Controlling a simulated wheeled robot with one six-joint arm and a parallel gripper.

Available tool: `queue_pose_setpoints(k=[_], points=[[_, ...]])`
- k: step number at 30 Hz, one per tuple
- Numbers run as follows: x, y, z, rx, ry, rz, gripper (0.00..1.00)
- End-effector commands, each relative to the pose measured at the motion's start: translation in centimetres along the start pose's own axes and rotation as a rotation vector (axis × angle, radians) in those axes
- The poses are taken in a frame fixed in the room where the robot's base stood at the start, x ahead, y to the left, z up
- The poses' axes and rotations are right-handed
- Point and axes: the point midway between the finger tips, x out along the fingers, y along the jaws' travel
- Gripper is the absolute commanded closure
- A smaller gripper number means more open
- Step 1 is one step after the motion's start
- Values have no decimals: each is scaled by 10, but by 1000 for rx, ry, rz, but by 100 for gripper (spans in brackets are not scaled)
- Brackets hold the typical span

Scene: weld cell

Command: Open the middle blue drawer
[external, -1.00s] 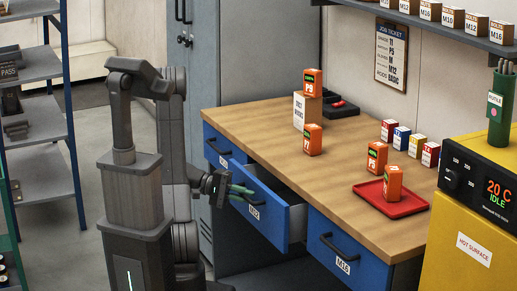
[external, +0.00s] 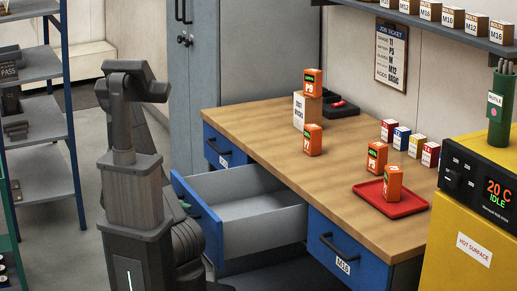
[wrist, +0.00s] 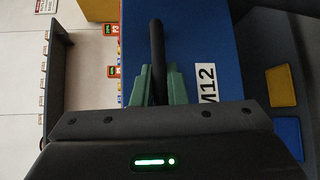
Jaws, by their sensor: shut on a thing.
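The middle blue drawer (external: 250,205) is pulled well out from under the wooden workbench, and its empty grey inside shows in the external view. In the wrist view its blue front (wrist: 205,50) carries an M12 label and a black bar handle (wrist: 157,45). My gripper (wrist: 156,85) has its green fingers shut around that handle. In the external view my own arm hides most of the gripper and the handle; only a bit of green finger shows at the drawer's left edge.
Blue drawers flank it: one at left (external: 225,153), and the M16 drawer (external: 345,255) at right, both shut. The bench top (external: 270,140) holds orange boxes and a red tray (external: 408,207). A yellow machine (external: 470,230) marked hot surface stands at right.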

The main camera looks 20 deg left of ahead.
Motion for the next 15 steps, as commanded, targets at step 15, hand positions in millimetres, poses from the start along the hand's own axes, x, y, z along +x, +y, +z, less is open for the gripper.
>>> queue_pose_setpoints(k=[15], points=[[-15, -5, 15, 1, -1, -3, 100]])
